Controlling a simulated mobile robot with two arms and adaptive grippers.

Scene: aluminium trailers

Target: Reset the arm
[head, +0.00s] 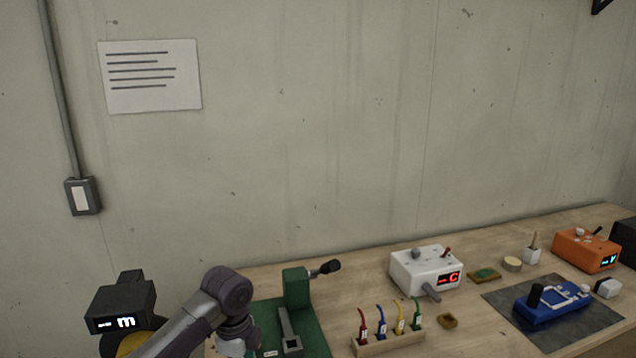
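One of my arms, in dark and light grey, rises from the bottom edge at the lower left of the head view, bends at a rounded joint, and drops down again beside a green mat. Its far end is cut off by the bottom edge, and no fingertips show. It appears to be my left arm. My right arm and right gripper are not in view.
A wooden bench (372,297) runs along the wall. It holds a green fixture (296,287), a rack of coloured tools (388,346), a white box (412,270), a blue device (548,305) on a grey mat (597,318), and an orange box (583,252). A black display box (122,305) stands left.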

